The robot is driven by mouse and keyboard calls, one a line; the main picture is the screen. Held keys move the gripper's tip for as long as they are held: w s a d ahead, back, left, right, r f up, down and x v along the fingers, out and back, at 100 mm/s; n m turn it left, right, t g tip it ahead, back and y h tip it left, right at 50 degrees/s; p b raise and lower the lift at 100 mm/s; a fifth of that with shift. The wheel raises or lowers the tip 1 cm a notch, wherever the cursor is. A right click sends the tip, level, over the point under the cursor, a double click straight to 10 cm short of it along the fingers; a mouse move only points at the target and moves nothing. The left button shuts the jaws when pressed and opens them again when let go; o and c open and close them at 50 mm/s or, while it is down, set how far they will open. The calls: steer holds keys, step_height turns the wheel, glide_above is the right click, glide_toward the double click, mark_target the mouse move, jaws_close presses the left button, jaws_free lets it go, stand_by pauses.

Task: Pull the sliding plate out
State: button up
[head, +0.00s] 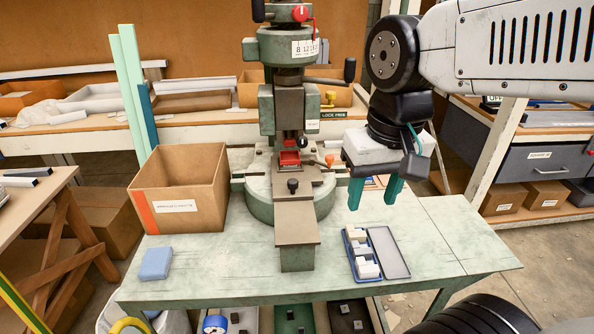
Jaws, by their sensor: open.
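The green fly press (286,100) stands at the middle of the green table. A grey-brown slide runs forward from under its ram. The sliding plate (308,190) appears to be the part of this slide with a black knob (292,186) on top; its exact edges are hard to tell. A red holder (289,158) sits behind the knob, beneath the ram. The slide's front end (297,233) reaches toward the table's front edge. My gripper (374,193) hangs to the right of the press, its two teal fingers apart, pointing down and empty. It is clear of the knob.
A cardboard box (180,190) stands left of the press, with a blue block (155,263) before it. A blue case (360,255) with white pieces lies right of the slide. An orange-knobbed lever (329,160) sits near the slide's right side. The table's right part (450,240) is bare.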

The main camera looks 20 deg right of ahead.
steer(key=w+a+m, duration=0.1)
steer(key=w+m, duration=0.4)
steer(key=w, duration=0.7)
steer(key=m+g, duration=0.1)
steer(key=m, duration=0.4)
glide_above(293, 181)
step_height(293, 181, down, 6)
steer(key=shift+r, duration=0.1)
steer(key=shift+w+f+m, duration=0.15)
steer(key=shift+f+m, duration=0.15)
steer(key=shift+f, duration=0.05)
step_height(293, 181, down, 7)
steer(key=shift+f, duration=0.1)
